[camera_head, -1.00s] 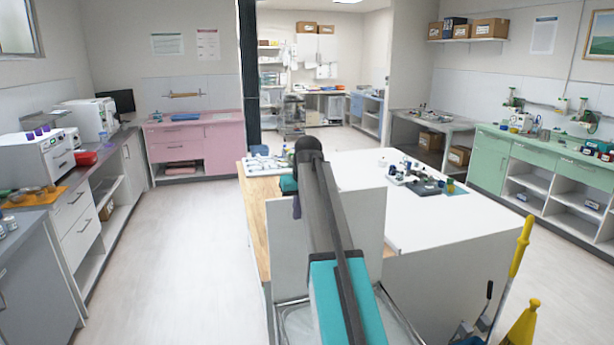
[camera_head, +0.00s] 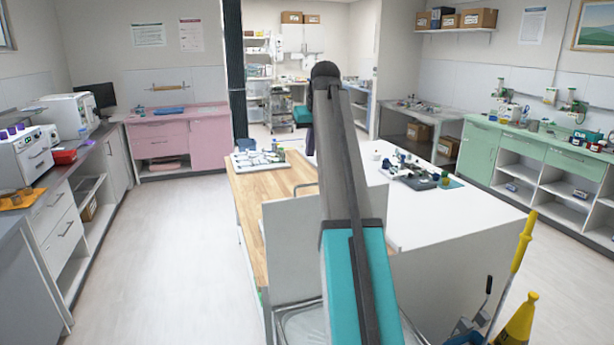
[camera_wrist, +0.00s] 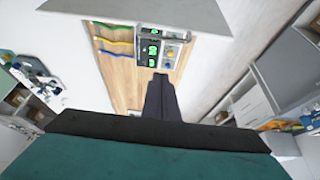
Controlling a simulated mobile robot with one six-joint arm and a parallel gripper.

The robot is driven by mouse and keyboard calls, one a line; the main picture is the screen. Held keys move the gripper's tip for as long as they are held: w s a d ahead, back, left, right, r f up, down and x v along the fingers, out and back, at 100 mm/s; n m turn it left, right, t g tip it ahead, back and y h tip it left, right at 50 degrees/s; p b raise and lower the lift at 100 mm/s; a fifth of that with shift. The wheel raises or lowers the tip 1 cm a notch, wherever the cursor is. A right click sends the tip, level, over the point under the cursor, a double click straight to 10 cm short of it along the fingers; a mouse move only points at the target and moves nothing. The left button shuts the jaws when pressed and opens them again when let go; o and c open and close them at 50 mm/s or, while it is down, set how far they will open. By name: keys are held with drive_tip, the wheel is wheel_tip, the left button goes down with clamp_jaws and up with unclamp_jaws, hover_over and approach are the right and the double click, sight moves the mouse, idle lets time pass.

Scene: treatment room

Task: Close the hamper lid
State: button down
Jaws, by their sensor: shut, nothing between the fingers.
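The hamper's lid seems to be the white flat panel (camera_head: 288,235) standing upright in front of the wooden table, partly hidden by my arm. Below it is a metal-framed hamper (camera_head: 298,325) with a pale top, mostly hidden by my arm. My gripper (camera_wrist: 160,76) shows in the wrist view as dark fingers, shut and empty, seen over the wooden tabletop. In the head view, its dark part (camera_head: 309,140) shows just left of the arm's far end, beyond the panel. A grey-white panel (camera_wrist: 150,14) crosses the top of the wrist view; I cannot tell if it is the lid.
The wooden table (camera_head: 262,186) holds a white tray (camera_head: 258,163). A white counter (camera_head: 455,215) with small equipment (camera_head: 415,178) is at right. A yellow cone (camera_head: 517,322) and yellow-handled mop (camera_head: 522,245) stand front right. Open floor (camera_head: 160,240) lies left.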

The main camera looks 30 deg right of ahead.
drive_tip(key=shift+w+a+f, duration=0.1)
drive_tip(key=shift+w+f, duration=0.05)
wheel_tip(320, 180, down, 9)
drive_tip(key=p, duration=0.5)
drive_tip(key=shift+p, duration=0.35)
idle(0.5)
drive_tip(key=shift+f, duration=0.15)
idle(0.4)
